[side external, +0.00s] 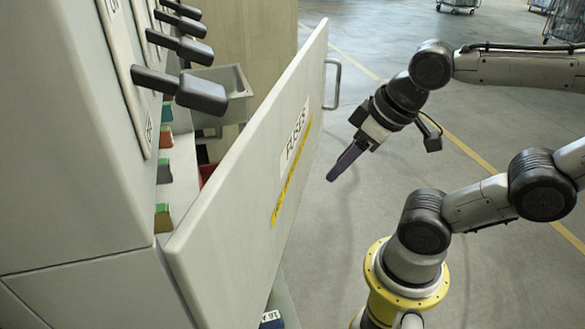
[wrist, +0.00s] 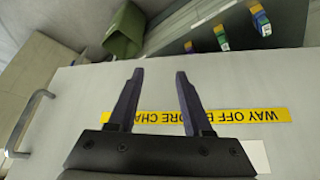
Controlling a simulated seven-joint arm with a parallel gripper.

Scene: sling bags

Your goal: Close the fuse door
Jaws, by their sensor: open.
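The fuse door (side external: 262,165) is a pale grey panel with a "FUSES" label and a yellow warning strip. In the side external view it stands swung out from the cabinet, with a metal handle (side external: 333,84) at its far edge. My gripper (side external: 334,176) is to the right of the door's outer face, apart from it, fingers pointing down and left. In the wrist view the door (wrist: 75,88) lies beyond my open, empty fingers (wrist: 158,78), which overlap the yellow strip (wrist: 230,117). The handle (wrist: 28,122) is at the left there.
The cabinet (side external: 65,150) carries several dark levers (side external: 180,90) above coloured fuses (side external: 163,215). A grey bin (side external: 225,88) stands behind the door; a green bin (wrist: 125,30) shows in the wrist view. Open floor (side external: 390,30) lies to the right, with wire carts (side external: 567,20) far back.

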